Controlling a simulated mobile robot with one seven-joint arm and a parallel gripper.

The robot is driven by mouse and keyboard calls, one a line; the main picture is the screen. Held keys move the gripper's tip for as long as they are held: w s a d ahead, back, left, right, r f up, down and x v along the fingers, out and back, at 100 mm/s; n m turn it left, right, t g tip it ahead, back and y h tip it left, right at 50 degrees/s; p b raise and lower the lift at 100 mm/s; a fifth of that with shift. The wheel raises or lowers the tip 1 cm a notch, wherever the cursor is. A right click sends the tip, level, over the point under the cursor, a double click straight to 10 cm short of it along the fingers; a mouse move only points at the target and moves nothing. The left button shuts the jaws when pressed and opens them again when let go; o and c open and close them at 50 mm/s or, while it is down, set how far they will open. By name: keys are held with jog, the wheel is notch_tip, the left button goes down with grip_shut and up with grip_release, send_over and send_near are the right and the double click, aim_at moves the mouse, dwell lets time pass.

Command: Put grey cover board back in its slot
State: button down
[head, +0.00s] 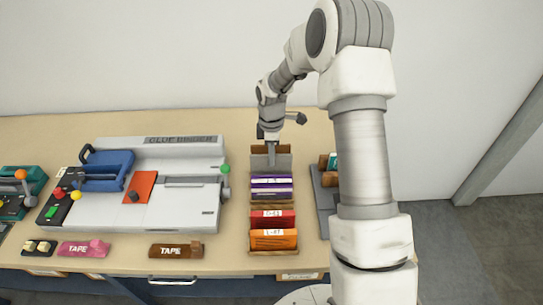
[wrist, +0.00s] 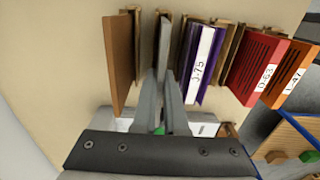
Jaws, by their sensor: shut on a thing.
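The grey cover board (head: 284,161) stands upright at the back end of a wooden rack (head: 272,204), in front of its brown back panel. My gripper (head: 271,160) comes down on it from above. In the wrist view my gripper (wrist: 162,78) is shut on the grey board (wrist: 163,42). The board lies between two wooden dividers there, beside the purple boards (wrist: 202,65). Its lower edge is hidden, so I cannot tell how deep it sits in the slot.
The rack also holds red (head: 272,219) and orange (head: 272,240) labelled boards. A glue binder (head: 180,150) stands to the left, with tape holders (head: 176,250) in front. A dark tray (head: 326,205) lies right of the rack, partly behind my arm.

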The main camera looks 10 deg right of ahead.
jog(key=shift+f+b, duration=0.45)
jog(key=shift+f, duration=0.2)
jog(key=c, duration=1.2)
grip_release()
jog(key=shift+c, duration=0.2)
jog(key=shift+r+p, duration=3.6)
jog(key=shift+r, duration=1.85)
jog(key=shift+r, duration=0.1)
